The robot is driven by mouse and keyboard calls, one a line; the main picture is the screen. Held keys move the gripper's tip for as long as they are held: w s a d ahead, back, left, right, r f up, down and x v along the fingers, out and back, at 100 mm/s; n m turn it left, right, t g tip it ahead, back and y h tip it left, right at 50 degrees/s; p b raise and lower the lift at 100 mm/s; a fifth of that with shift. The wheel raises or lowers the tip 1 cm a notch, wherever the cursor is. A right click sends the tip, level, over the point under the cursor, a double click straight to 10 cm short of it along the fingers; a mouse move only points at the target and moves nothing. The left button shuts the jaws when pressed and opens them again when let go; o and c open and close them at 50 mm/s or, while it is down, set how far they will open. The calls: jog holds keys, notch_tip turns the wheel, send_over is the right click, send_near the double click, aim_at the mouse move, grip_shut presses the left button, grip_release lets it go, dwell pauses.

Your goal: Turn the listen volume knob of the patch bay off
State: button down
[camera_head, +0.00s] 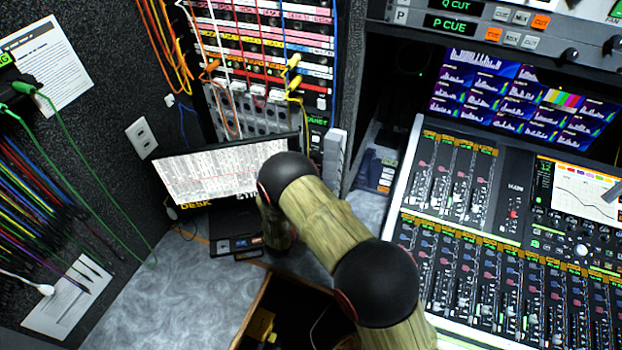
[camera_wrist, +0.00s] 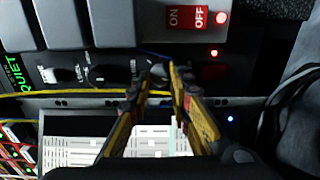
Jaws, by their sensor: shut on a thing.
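The patch bay (camera_head: 262,50) stands upright at the back in the head view, with rows of coloured label strips and plugged cables. In the wrist view a dark panel (camera_wrist: 115,68) carries several small black controls and a green QUIET label. My gripper (camera_wrist: 159,74) has its yellow and black fingers closed around a small dark knob on this panel, between the fingertips. The knob is mostly hidden by the fingers, and its marking and turn position cannot be read. In the head view my arm hides the gripper.
A red ON/OFF switch (camera_wrist: 186,17) and grey blocks (camera_wrist: 62,22) sit close to the fingers. A yellow cable (camera_wrist: 70,93) runs beside them. A monitor (camera_head: 215,172) stands below the patch bay. The mixing console (camera_head: 510,225) is at right, and an open wooden box (camera_head: 262,300) is in front.

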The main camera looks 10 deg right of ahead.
jog(key=shift+n+p, duration=0.45)
jog(key=shift+n, duration=0.75)
jog(key=shift+f, duration=0.1)
jog(key=c, duration=1.6)
grip_release()
jog(key=v, duration=1.2)
jog(key=shift+w, duration=0.1)
